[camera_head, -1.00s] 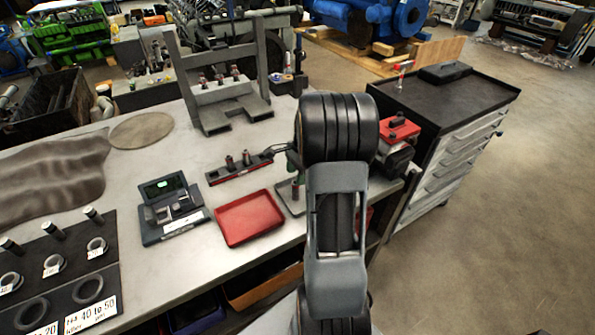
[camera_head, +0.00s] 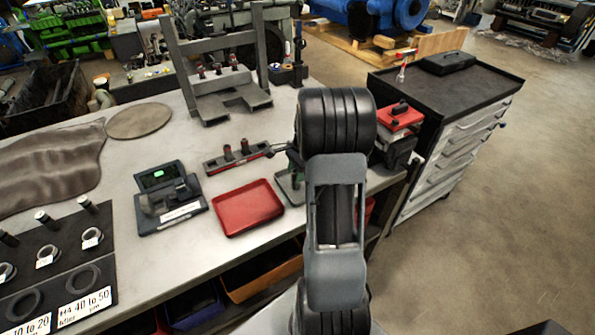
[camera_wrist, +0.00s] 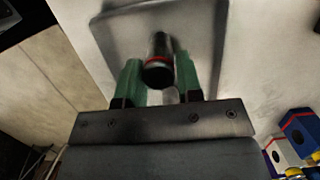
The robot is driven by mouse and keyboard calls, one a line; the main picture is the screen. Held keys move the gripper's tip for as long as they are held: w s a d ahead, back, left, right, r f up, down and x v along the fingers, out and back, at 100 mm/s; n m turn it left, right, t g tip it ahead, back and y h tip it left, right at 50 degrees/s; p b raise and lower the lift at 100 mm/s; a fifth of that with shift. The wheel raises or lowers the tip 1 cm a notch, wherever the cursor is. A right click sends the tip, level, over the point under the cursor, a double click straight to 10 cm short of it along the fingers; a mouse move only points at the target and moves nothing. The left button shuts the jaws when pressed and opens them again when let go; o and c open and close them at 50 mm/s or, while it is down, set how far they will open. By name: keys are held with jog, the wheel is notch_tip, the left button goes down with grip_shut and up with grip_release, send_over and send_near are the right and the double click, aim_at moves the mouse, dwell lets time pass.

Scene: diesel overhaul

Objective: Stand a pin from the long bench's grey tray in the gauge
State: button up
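The small grey tray (camera_head: 287,187) lies near the long bench's front edge in the head view, partly hidden by my arm. In the wrist view the tray (camera_wrist: 205,20) fills the area beyond my fingers. A dark pin with a red band (camera_wrist: 157,64) is between the green fingers of my gripper (camera_wrist: 159,78), its banded end towards the camera. No clear gap shows on either side, but blur hides whether the fingers grip it. The gauge (camera_head: 168,200), a dark unit with a lit green display, stands on the bench to the left.
An empty red tray (camera_head: 248,208) lies between gauge and grey tray. A rack with upright pins (camera_head: 236,157) is behind it. A grey frame (camera_head: 218,85) stands farther back. A black board with rings (camera_head: 62,262) is at left. A tool cabinet (camera_head: 445,90) is at right.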

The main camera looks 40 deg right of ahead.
jog(key=c, duration=0.5)
jog(key=shift+o, duration=0.2)
jog(key=shift+r, duration=0.15)
jog(key=shift+r+p, duration=2.15)
jog(key=shift+r, duration=0.45)
